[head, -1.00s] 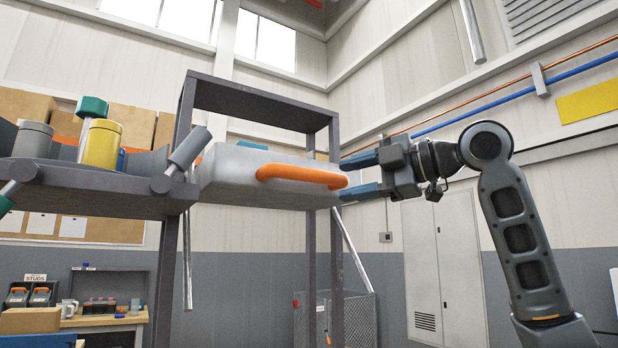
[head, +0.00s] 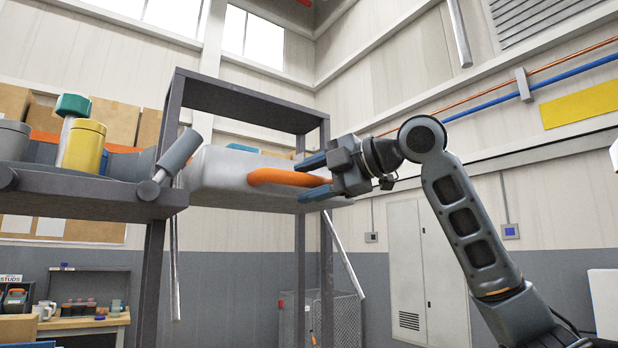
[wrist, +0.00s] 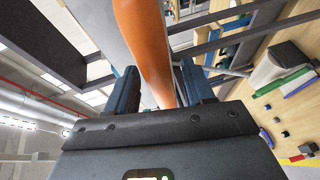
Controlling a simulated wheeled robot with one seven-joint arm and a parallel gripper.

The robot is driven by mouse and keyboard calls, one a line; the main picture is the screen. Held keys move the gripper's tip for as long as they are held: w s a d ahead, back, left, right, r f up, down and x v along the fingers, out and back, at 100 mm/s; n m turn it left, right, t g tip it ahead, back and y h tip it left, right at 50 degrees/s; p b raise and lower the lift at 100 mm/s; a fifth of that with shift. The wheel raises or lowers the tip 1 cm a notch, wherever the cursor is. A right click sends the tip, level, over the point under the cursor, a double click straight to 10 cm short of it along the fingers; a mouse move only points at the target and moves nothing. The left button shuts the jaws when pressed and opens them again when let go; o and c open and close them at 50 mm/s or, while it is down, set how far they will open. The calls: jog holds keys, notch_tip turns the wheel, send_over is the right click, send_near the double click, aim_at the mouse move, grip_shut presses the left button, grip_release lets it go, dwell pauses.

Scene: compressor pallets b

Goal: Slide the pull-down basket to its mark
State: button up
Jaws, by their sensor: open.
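The pull-down basket (head: 218,170) is a pale grey box with a thick orange handle (head: 280,178) on its front. It sits high in a dark metal frame. My gripper (head: 314,179) is at the handle's right end, with its blue fingers open, one above and one below the bar. In the wrist view the orange handle (wrist: 148,45) runs between the two open fingers (wrist: 160,85); I cannot tell whether either touches it. I cannot make out the basket's mark in these views.
A dark shelf (head: 80,190) left of the basket holds a yellow canister (head: 84,146) and a grey cylinder. A dark upright post (head: 153,280) and a slanted rod stand below. A grey cabinet (head: 420,270) stands behind my arm.

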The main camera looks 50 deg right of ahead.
jog(key=shift+w, duration=0.2)
jog(key=shift+c, duration=0.4)
grip_shut()
